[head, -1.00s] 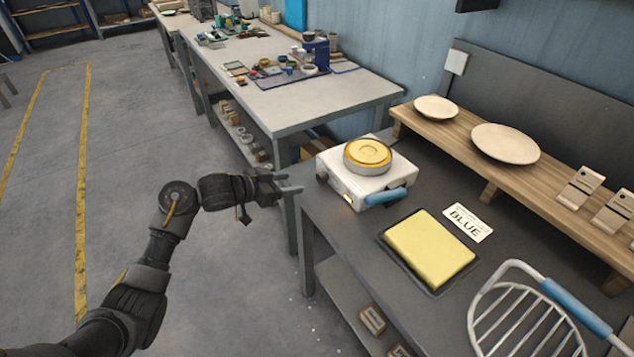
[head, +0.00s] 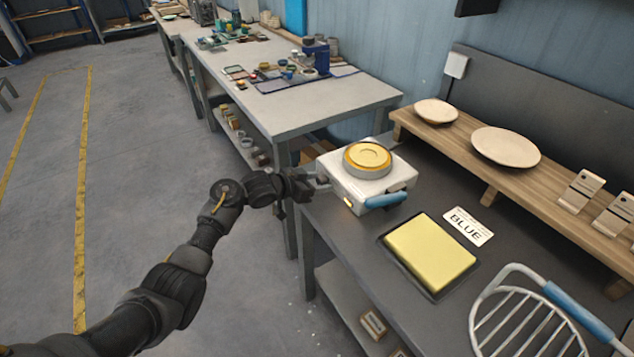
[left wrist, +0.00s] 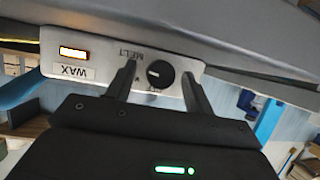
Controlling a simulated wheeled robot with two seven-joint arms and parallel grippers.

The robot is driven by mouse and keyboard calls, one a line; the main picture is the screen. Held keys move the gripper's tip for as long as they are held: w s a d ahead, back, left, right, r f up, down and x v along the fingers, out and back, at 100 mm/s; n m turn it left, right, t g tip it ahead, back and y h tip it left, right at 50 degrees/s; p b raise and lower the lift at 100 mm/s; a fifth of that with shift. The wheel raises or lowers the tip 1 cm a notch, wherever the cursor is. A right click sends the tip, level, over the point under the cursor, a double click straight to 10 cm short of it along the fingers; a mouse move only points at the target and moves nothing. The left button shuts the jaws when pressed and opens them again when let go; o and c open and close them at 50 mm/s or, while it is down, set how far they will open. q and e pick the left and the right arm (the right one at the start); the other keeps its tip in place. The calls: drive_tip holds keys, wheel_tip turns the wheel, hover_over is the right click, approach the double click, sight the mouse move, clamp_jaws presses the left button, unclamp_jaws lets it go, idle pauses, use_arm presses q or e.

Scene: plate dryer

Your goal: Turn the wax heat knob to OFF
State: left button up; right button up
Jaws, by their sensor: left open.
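The wax heater (head: 375,175) is a white box with a round pot of yellow wax (head: 368,156) on top, at the table's left end. In the left wrist view its front panel (left wrist: 105,55) appears upside down, with a lit orange window, a WAX label and the word MELT. The black round heat knob (left wrist: 160,74) has a small white mark pointing left in that view; lettering below it is partly hidden. My left gripper (left wrist: 159,70) is open, one finger on each side of the knob; contact cannot be told. It also shows in the head view (head: 318,183) beside the heater's left side.
A blue handle (head: 386,199) sticks out along the heater's front. A yellow block in a dark tray (head: 437,292), a BLUE card (head: 468,226) and a wire rack (head: 520,320) are to the right. A wooden shelf (head: 480,155) with plates stands behind.

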use_arm(q)
drive_tip(key=c, duration=1)
drive_tip(key=shift+r, duration=0.1)
drive_tip(key=shift+w+n+g+h+p, duration=0.1)
drive_tip(key=shift+n+g+h+p, duration=0.2)
drive_tip(key=shift+n+p, duration=0.4)
drive_tip(key=shift+w+a+n+g+h, duration=0.1)
drive_tip(key=shift+n+g+h, duration=0.25)
drive_tip(key=shift+n, duration=0.25)
drive_tip(key=shift+n+g+h+b, duration=0.5)
drive_tip(key=shift+n+g, duration=0.15)
drive_tip(key=shift+n, duration=0.35)
